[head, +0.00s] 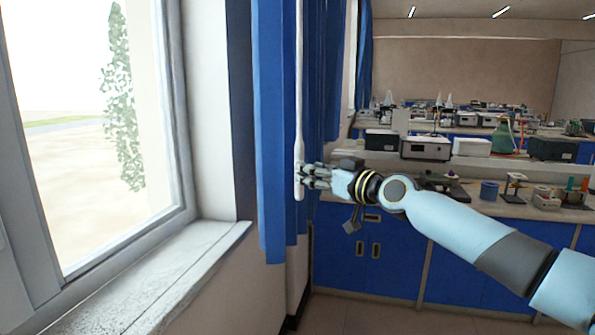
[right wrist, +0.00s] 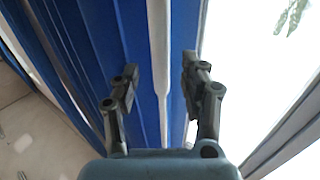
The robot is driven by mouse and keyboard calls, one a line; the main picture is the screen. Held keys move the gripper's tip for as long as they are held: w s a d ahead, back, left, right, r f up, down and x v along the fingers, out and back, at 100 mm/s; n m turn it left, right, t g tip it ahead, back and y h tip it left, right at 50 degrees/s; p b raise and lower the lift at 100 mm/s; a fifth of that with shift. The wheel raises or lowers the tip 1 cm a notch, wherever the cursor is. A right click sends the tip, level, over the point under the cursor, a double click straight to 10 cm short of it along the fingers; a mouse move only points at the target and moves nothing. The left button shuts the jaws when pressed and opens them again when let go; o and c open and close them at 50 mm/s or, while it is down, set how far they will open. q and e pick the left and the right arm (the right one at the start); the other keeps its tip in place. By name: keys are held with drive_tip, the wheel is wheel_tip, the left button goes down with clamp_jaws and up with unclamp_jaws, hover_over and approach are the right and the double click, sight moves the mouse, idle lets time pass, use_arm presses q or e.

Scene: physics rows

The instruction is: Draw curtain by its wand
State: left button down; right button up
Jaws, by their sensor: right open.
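The blue curtain (head: 271,130) hangs gathered at the right side of the window in the head view. Its white wand (head: 299,90) hangs straight down in front of the curtain and ends in a thicker handle. My right gripper (head: 305,177) is at the wand's lower part. In the right wrist view, my right gripper (right wrist: 158,80) is open, with the wand (right wrist: 160,50) passing between its two fingers and a gap showing on both sides. The blue curtain (right wrist: 100,45) shows behind the fingers. My left gripper is not in view.
The window (head: 90,130) with its pale sill (head: 160,285) is on the left. Blue lab benches (head: 385,265) with several instruments stand behind my right arm. A green flask (head: 502,138) stands on a bench farther back. The floor shows at the bottom right.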

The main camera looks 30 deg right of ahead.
drive_tip(key=w, duration=0.5)
drive_tip(key=shift+a, duration=0.3)
drive_tip(key=shift+c, duration=0.2)
clamp_jaws()
drive_tip(key=shift+w+a, duration=0.15)
